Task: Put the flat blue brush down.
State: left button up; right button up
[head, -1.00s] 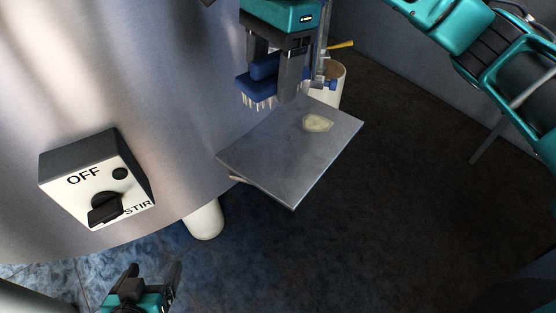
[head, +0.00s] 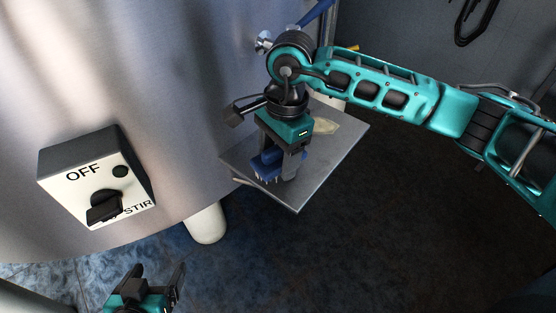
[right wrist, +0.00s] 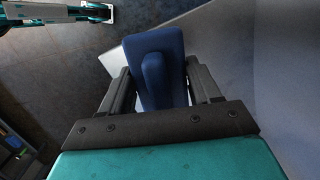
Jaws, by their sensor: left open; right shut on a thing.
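The flat blue brush (head: 266,166) is held bristles down in my right gripper (head: 279,165), over the near left part of the grey metal shelf (head: 312,178). In the right wrist view the blue brush (right wrist: 158,70) fills the space between the two fingers of my right gripper (right wrist: 162,88). I cannot tell whether its bristles touch the shelf. My left gripper (head: 153,283) is open and empty at the bottom left, below the switch box.
The steel tank wall (head: 150,70) rises beside the shelf. A switch box (head: 97,178) marked OFF and STIR sits on the tank. A white leg (head: 207,224) stands below.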

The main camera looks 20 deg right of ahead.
jog(key=shift+f, duration=0.9)
jog(key=shift+f, duration=0.1)
jog(key=o, duration=1.1)
jog(key=shift+c, duration=0.2)
jog(key=r, duration=0.4)
jog(key=d+r, duration=0.1)
jog(key=r, duration=0.3)
jog(key=r+p, duration=0.1)
jog(key=r, duration=0.3)
jog(key=shift+w+d+r, duration=0.1)
jog(key=shift+w+d, duration=0.1)
jog(key=shift+w, duration=0.05)
